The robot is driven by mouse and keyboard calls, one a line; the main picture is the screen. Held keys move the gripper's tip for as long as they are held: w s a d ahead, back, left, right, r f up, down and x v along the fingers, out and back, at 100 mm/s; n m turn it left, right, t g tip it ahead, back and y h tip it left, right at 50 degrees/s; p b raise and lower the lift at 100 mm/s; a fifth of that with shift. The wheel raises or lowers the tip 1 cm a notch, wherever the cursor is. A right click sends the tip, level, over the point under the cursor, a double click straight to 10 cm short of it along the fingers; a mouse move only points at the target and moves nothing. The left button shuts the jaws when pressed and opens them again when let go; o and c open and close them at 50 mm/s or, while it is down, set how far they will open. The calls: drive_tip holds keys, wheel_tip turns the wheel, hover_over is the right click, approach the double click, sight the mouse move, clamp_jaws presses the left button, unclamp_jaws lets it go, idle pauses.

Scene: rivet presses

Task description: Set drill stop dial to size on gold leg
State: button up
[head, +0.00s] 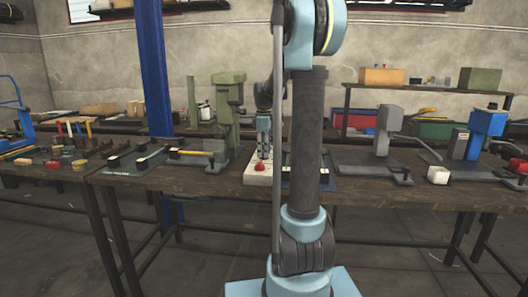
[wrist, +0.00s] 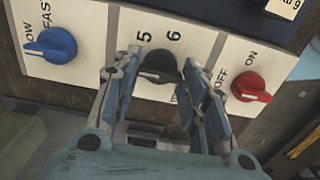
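The drill stop dial seems to be the dark grey round knob (wrist: 159,66) in the middle of a white panel (wrist: 203,48) in the wrist view. The numbers 5 and 6 show above it; its lower part and pointer are hard to make out. My gripper (wrist: 163,68) is open, one finger on each side of this knob; I cannot tell whether they touch it. I cannot make out a gold leg in either view.
A blue SLOW/FAST knob (wrist: 50,46) is left of the dial, and a red OFF/ON knob (wrist: 251,87) is close on its right. A cut-off white label (wrist: 285,6) is at the top right. A green press (head: 227,115) stands left of my gripper, a grey press (head: 388,130) right.

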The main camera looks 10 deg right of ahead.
drive_tip(key=shift+c, duration=0.4)
drive_tip(key=m, duration=0.4)
drive_tip(key=shift+m, duration=0.4)
drive_tip(key=m, duration=1.5)
idle(0.4)
drive_tip(key=o, duration=1.1)
drive_tip(key=shift+c, duration=0.2)
